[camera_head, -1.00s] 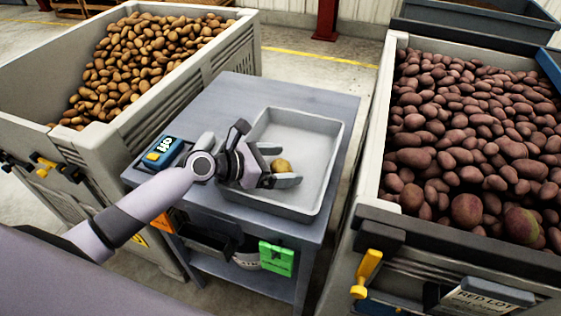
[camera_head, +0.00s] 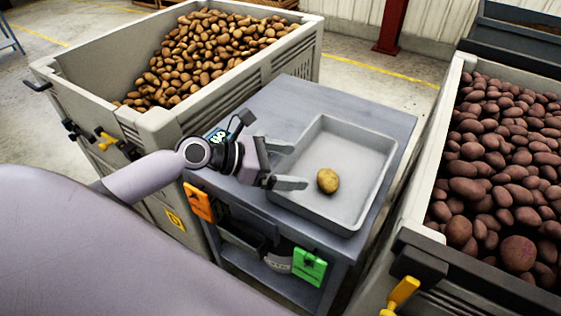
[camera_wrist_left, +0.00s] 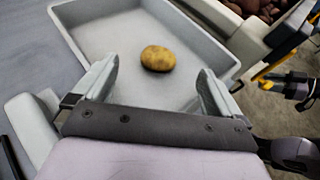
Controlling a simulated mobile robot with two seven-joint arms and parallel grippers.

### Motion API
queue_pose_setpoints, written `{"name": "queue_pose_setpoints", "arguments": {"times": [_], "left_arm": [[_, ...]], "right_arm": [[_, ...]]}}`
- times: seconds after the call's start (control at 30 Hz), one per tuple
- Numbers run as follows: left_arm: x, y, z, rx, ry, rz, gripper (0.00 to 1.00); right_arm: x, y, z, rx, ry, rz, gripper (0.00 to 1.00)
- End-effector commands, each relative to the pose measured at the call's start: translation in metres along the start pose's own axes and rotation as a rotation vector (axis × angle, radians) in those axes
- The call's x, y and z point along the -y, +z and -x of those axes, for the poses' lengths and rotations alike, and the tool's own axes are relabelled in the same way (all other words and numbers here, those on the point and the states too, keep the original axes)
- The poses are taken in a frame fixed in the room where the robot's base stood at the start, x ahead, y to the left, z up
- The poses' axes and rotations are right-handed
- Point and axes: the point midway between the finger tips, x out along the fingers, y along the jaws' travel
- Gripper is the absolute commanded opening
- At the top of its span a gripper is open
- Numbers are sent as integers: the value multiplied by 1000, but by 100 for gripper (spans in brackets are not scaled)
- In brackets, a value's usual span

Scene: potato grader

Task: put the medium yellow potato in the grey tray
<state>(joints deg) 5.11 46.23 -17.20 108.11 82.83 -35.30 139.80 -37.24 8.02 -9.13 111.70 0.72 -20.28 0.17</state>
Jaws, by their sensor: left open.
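The medium yellow potato (camera_head: 327,181) lies on the floor of the grey tray (camera_head: 378,183), toward its near side. It also shows in the left wrist view (camera_wrist_left: 158,58), ahead of the fingers and touching neither. My left gripper (camera_head: 291,165) is open and empty at the tray's left edge, with its fingers pointing at the potato; its fingers also show in the left wrist view (camera_wrist_left: 160,90). My right gripper is not in the head view; a dark gripper-like part at the right edge of the left wrist view is unclear.
The tray stands on a grey-blue table (camera_head: 290,97). A crate of yellow-brown potatoes (camera_head: 313,60) stands at left behind, and a crate of red potatoes (camera_head: 444,150) at right. A blue device (camera_head: 217,137) is behind my left wrist. Orange and green tags (camera_head: 310,267) hang at the table's front.

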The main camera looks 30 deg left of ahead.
Motion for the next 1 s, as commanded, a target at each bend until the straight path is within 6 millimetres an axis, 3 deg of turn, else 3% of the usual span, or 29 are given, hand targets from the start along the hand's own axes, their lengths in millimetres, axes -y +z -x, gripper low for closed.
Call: {"name": "queue_pose_setpoints", "arguments": {"times": [0.27, 1.0], "left_arm": [[0, 0, 17, 0, -1, 0, 99], [0, 0, 17, 0, -1, 0, 99]], "right_arm": [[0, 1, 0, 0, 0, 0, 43], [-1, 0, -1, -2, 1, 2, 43]]}}
